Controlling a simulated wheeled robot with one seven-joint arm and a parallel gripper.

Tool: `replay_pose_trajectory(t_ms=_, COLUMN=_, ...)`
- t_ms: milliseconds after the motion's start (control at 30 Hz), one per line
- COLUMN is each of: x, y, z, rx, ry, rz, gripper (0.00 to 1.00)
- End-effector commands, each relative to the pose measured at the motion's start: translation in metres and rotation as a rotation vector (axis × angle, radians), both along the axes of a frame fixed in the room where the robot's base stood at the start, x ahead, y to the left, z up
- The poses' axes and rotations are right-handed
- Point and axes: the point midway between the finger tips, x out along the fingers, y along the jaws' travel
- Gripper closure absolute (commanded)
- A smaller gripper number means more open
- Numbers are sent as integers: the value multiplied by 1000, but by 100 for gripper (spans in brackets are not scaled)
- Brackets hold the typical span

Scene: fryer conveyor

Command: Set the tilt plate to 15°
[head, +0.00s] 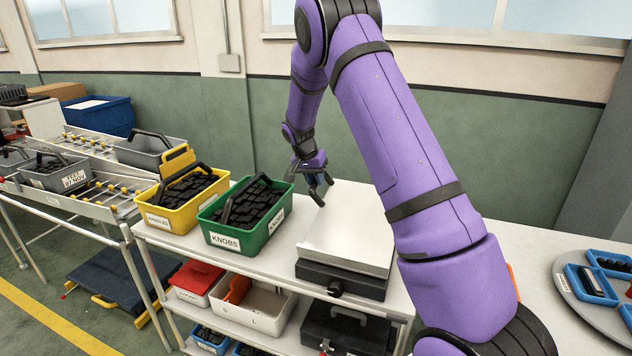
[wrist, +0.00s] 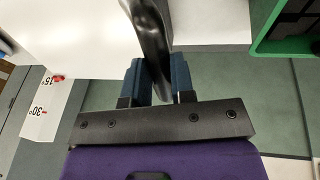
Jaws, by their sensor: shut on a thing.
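The tilt plate (head: 345,243) is a pale flat plate above a black base (head: 318,275) with a dark knob (head: 335,288) in front. Its exact tilt is hard to tell in the head view. My gripper (head: 322,190) is at the plate's far left edge. In the wrist view, my gripper (wrist: 160,75) is shut on a dark handle (wrist: 152,35) beside the pale plate (wrist: 85,40). A white angle scale (wrist: 43,110) shows 15° and 30° marks at the left. A red spot (wrist: 58,77) lies at the 15° mark.
A green bin of knobs (head: 228,240) stands left of the plate, with a yellow bin (head: 170,217) beyond it. The white bench (head: 280,265) is clear between the green bin and the plate. A round table with blue trays (head: 590,284) stands at right.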

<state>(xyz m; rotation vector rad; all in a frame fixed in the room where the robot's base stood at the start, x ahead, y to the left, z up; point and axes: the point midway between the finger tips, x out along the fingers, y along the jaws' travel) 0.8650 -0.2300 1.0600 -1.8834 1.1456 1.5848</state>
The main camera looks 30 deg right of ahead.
Motion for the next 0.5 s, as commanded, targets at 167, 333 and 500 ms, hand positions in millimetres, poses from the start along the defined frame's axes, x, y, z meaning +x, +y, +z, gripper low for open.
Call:
replay_pose_trajectory(t_ms=167, x=1, y=0, z=1, rx=1, ry=-2, rz=0, gripper=100)
replay_pose_trajectory(t_ms=333, x=1, y=0, z=1, rx=1, ry=-1, rz=-1, gripper=52)
replay_pose_trajectory(t_ms=500, x=0, y=0, z=0, rx=1, ry=-1, rz=-1, gripper=52)
